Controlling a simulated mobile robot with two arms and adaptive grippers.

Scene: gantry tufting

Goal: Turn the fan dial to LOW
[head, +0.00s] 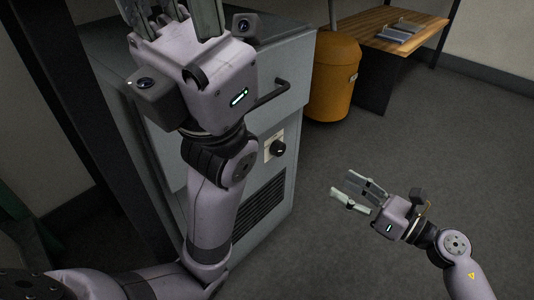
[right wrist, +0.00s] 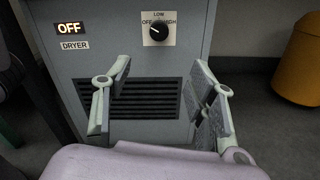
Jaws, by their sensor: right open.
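The fan dial (head: 278,147) is a black round knob on a pale plate on the front of the grey cabinet. In the right wrist view the dial (right wrist: 159,31) shows with OFF at left, LOW on top and HIGH at right. Its light mark seems to point left, towards OFF. My right gripper (head: 357,191) is open and empty, to the right of the cabinet and apart from the dial. In the right wrist view its spread fingers stand below the dial. My left gripper (head: 172,14) is high in front of the cabinet, its fingers spread and their tips cut off.
The grey cabinet (head: 276,172) has a bar handle (head: 272,93) above the dial and a dark vent below. A lit OFF sign (right wrist: 69,29) sits above a DRYER label. An orange bin (head: 333,80) and a wooden table (head: 372,34) stand behind. The floor at right is clear.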

